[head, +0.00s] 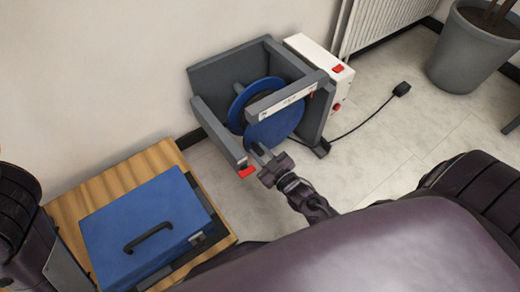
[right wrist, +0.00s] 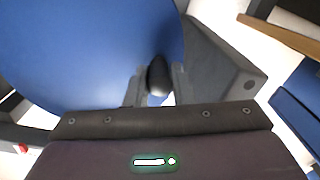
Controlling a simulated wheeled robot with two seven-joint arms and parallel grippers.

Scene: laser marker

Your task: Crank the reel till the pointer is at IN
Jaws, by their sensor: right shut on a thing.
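The reel (head: 275,128) is a blue double-disc drum in a grey frame (head: 205,120) on the floor by the wall. A white label strip (head: 288,102) lies on the frame's upper bar; its lettering is too small to read, and I cannot make out the pointer's position. My right gripper (head: 268,166) is at the near edge of the reel. In the right wrist view its fingers (right wrist: 158,88) are shut on a dark rounded crank knob (right wrist: 157,73) in front of the blue disc (right wrist: 90,50). My left gripper is not in view.
A white box with red parts (head: 318,62) adjoins the frame. A black cable (head: 362,124) runs right to a small black block. A blue case (head: 145,222) lies on a wooden surface (head: 160,158) at left.

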